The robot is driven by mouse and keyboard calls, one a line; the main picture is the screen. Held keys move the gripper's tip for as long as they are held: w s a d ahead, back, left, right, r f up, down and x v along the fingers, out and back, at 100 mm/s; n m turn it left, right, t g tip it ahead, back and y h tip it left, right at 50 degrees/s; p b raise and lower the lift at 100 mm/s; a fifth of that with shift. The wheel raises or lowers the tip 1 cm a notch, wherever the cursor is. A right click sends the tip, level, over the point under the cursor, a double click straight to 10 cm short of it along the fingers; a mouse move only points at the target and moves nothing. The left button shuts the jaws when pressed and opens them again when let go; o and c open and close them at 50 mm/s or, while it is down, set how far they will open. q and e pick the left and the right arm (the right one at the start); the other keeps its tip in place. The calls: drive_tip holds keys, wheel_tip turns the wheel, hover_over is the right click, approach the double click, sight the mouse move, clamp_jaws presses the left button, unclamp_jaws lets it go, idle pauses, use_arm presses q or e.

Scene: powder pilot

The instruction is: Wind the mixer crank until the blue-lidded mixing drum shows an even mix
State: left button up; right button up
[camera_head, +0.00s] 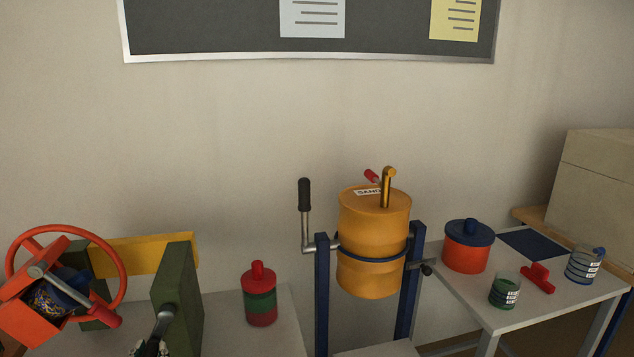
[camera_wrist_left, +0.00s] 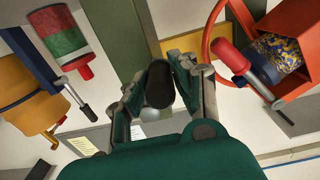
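The mixing drum sits tilted in an orange-red box cradle at the lower left of the head view. Its blue lid (camera_wrist_left: 258,66) and its clear body (camera_wrist_left: 281,50) show in the left wrist view; the contents are speckled yellow, blue and pale. The body also shows in the head view (camera_head: 46,301). The mixer crank (camera_head: 163,322) stands out before the green post. My left gripper (camera_wrist_left: 165,72) has its fingers close on both sides of the black crank handle (camera_wrist_left: 159,86) and appears shut on it. My right gripper is not in view.
An orange handwheel (camera_head: 119,263) and a red-handled clamp bar (camera_head: 104,317) are beside the drum. A red-and-green container (camera_head: 260,295) stands on the left table. A yellow drum (camera_head: 373,245) hangs between blue posts. The right table (camera_head: 553,302) holds a blue-lidded red pot (camera_head: 466,253) and cups.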

use_arm(q)
clamp_jaws()
